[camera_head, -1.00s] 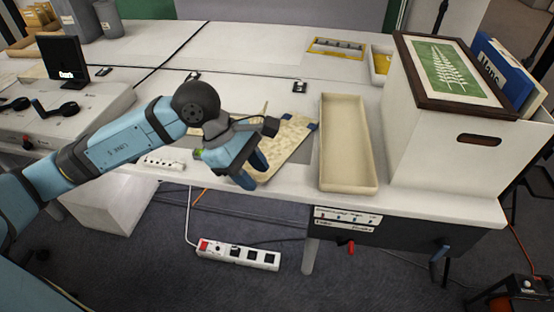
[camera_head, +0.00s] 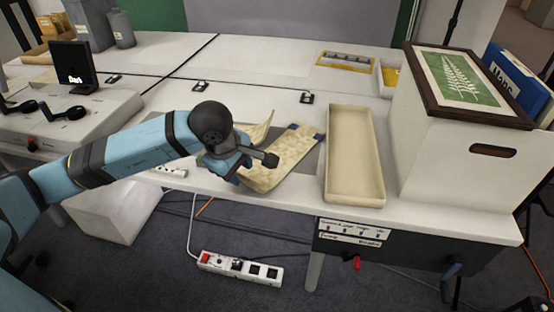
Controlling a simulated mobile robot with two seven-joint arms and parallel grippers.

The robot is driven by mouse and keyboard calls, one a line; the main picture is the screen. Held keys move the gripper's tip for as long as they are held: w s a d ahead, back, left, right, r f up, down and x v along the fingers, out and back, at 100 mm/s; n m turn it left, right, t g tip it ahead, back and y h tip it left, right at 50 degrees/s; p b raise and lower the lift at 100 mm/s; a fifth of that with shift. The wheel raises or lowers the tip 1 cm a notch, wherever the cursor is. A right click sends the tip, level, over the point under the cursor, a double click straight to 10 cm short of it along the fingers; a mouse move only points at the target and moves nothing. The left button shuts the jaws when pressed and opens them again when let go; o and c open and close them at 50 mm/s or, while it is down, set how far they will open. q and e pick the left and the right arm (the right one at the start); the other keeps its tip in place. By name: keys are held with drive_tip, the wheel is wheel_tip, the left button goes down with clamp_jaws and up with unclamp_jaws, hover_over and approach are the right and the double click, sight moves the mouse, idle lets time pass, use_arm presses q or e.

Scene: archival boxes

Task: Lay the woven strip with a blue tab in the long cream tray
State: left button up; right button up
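The woven strip (camera_head: 283,160) is beige and patterned, with a dark blue tab (camera_head: 307,129) at its far right end. It lies on a grey patch of the white table, and a beige flap (camera_head: 257,131) stands up at its left. The long cream tray (camera_head: 355,165) is empty, just right of the strip. My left gripper (camera_head: 232,176) is low at the strip's near left side. My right gripper is out of view.
A white archival box (camera_head: 440,160) with a framed fern print (camera_head: 462,78) on top stands right of the tray. A yellow tray (camera_head: 345,62) lies behind. A black display stand (camera_head: 72,62) stands at the left. The table behind the strip is mostly clear.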

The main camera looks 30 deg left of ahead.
sight(242, 176)
use_arm(q)
drive_tip(key=b+x, duration=0.1)
drive_tip(key=x, duration=0.3)
drive_tip(key=shift+w+f, duration=0.2)
drive_tip(key=shift+f, duration=0.15)
clamp_jaws()
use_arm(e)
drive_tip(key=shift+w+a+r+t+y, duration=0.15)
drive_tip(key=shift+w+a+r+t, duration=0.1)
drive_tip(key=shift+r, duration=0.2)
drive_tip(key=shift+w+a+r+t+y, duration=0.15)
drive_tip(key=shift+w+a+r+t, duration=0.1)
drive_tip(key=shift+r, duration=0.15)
use_arm(q)
drive_tip(key=shift+r, duration=0.1)
